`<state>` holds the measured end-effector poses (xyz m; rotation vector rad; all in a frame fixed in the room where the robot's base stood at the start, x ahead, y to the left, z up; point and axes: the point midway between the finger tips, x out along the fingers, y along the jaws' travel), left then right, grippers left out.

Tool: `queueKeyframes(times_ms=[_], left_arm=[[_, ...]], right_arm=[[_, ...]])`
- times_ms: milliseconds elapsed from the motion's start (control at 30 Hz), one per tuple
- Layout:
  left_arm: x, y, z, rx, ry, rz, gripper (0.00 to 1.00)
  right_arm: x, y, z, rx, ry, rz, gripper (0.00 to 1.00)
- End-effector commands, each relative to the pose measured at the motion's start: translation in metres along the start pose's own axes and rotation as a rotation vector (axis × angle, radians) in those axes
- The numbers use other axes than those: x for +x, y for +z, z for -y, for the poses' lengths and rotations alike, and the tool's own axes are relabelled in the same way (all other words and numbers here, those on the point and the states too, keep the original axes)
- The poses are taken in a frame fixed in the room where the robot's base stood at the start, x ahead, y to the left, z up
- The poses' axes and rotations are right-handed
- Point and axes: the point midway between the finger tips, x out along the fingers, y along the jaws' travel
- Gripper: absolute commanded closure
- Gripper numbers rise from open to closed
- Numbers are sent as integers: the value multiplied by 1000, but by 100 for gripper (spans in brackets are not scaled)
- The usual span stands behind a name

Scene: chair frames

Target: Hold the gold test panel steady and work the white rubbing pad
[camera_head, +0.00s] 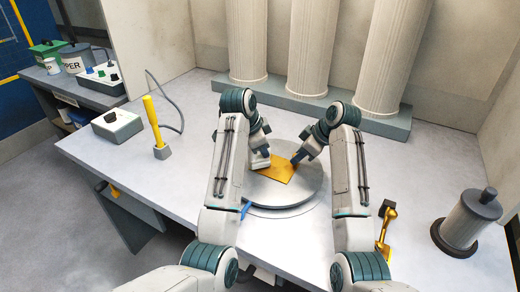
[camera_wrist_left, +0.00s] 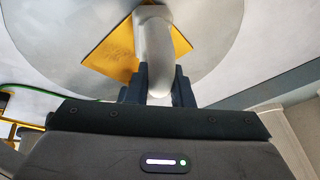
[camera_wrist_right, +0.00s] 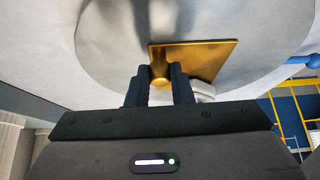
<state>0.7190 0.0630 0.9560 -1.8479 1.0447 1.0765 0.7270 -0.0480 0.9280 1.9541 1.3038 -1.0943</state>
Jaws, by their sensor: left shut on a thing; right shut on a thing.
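The gold test panel (camera_head: 276,173) lies on a round grey plate (camera_head: 301,190) in the middle of the bench. The flat panel also shows in the right wrist view (camera_wrist_right: 207,60). My left gripper (camera_wrist_left: 158,92) is shut on the white rubbing pad (camera_wrist_left: 154,45), which overlaps the panel in the left wrist view. Faint marks show on the panel (camera_wrist_left: 116,50) beside the pad. The pad's underside is hidden, so I cannot tell whether it touches the panel.
A yellow-handled tool (camera_head: 152,122) stands in a grey block at left, near a grey box (camera_head: 117,125) with a cable. A gold tool (camera_head: 385,228) and a grey cylinder (camera_head: 466,222) are at right. Fluted columns (camera_head: 307,45) stand behind. The bench's left front is clear.

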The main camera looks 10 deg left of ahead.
Motion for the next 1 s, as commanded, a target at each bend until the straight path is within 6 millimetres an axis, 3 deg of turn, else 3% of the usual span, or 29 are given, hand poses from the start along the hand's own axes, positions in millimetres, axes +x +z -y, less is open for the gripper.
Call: queueKeyframes(times_ms=[1000], left_arm=[[-8, 11, -12, 0, 2, 1, 98]], right_arm=[[0, -1, 0, -1, 0, -1, 100]])
